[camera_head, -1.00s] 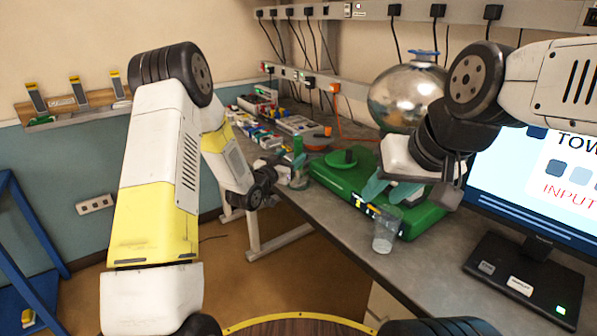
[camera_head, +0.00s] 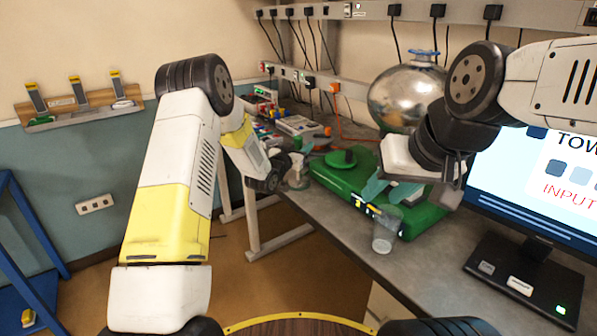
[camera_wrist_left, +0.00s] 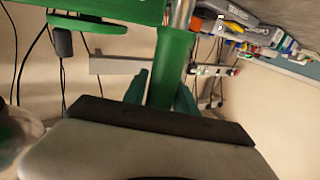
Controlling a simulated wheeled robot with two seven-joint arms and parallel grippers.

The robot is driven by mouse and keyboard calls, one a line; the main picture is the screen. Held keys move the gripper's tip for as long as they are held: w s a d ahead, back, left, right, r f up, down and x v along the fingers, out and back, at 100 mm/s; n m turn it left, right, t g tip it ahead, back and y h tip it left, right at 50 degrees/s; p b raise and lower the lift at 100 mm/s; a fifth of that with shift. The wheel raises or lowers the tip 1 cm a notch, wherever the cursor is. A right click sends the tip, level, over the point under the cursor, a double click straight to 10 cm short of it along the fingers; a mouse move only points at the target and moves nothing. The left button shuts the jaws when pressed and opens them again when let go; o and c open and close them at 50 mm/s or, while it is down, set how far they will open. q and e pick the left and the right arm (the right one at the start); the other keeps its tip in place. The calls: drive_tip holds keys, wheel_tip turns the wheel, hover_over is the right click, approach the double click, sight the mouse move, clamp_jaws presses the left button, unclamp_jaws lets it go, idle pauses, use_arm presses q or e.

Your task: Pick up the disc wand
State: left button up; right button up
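The disc wand seems to be the upright green handle with a bare metal shaft (camera_wrist_left: 170,65), large in the left wrist view. Its handle lies between the teal fingers of my left gripper (camera_wrist_left: 163,92), which stand apart on either side; any contact is hidden. In the head view my left gripper (camera_head: 298,164) is at the bench's near edge, and the wand is mostly hidden there. My right gripper (camera_head: 390,188) is open, its teal fingers spread above a clear cup (camera_head: 385,235).
A green case (camera_head: 340,176) lies on the grey bench (camera_head: 350,240) right of my left gripper. A silver sphere (camera_head: 405,93) stands behind it. A monitor (camera_head: 540,185) is at the right. Small parts and tools crowd the bench's far end.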

use_arm(q)
clamp_jaws()
idle(1.1)
